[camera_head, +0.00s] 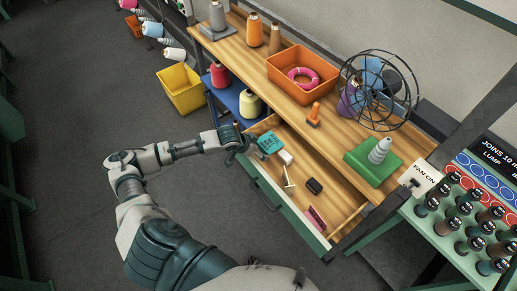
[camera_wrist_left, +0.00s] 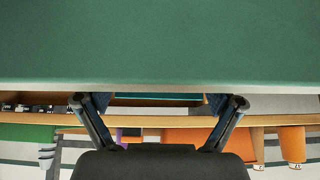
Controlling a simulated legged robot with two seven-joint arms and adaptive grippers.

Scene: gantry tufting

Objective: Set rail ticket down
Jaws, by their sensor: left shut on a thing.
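The teal card with dark print, which looks to be the rail ticket (camera_head: 270,142), is at the left end of the open drawer (camera_head: 335,207). My left gripper (camera_head: 252,147) reaches over the drawer's left corner and is shut on the card. In the left wrist view the fingers (camera_wrist_left: 158,104) stand wide apart, with a thin teal strip (camera_wrist_left: 155,98) between them. Whether the card touches the drawer floor cannot be told. My right gripper is not in view.
An orange bin (camera_head: 302,78) and caged fan (camera_head: 378,90) stand on the bench above.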

